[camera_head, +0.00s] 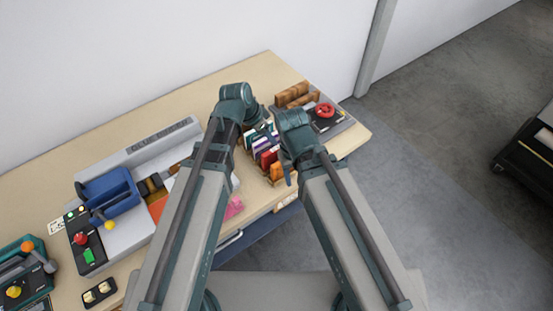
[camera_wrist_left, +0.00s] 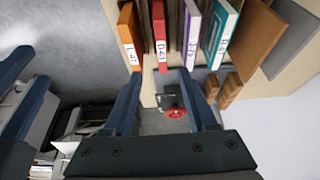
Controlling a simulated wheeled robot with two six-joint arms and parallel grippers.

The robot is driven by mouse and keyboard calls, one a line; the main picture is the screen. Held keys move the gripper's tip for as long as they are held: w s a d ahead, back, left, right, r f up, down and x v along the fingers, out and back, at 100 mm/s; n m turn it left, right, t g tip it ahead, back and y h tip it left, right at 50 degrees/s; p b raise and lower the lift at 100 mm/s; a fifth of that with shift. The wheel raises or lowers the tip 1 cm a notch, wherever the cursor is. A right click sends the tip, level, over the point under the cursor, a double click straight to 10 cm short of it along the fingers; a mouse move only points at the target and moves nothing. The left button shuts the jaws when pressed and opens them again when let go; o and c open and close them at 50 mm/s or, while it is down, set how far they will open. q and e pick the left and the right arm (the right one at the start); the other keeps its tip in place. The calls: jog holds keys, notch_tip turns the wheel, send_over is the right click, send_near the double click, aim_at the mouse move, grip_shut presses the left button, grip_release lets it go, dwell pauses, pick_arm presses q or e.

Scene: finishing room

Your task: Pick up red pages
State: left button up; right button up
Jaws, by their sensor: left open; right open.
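The red pages (camera_wrist_left: 159,35) are a thin upright red booklet with a white spine label, standing between an orange booklet (camera_wrist_left: 129,36) and a purple one (camera_wrist_left: 191,30). In the head view the red pages (camera_head: 269,158) show in the small rack on the bench, partly hidden by my arms. My left gripper (camera_wrist_left: 161,85) is open and empty, with the red pages ahead, lined up between its fingertips; I cannot tell whether the fingers reach around them. My right gripper (camera_head: 287,172) is open beside the orange end of the rack.
A teal booklet (camera_wrist_left: 221,32) stands beyond the purple one. Behind the rack are brown wooden blocks (camera_head: 297,95) and a dark plate with a red knob (camera_head: 325,110). A grey machine with a blue box (camera_head: 108,193) fills the bench's left side.

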pick_arm(q)
jog(key=b, duration=0.4)
send_over(276, 148)
jog(key=s+a, duration=0.1)
notch_tip(276, 148, down, 5)
jog(key=shift+f, duration=0.1)
jog(key=b+x, duration=0.5)
jog(key=shift+a+f, duration=0.15)
jog(key=shift+a, duration=0.15)
jog(key=shift+f, duration=0.25)
grip_shut()
dwell(1.3)
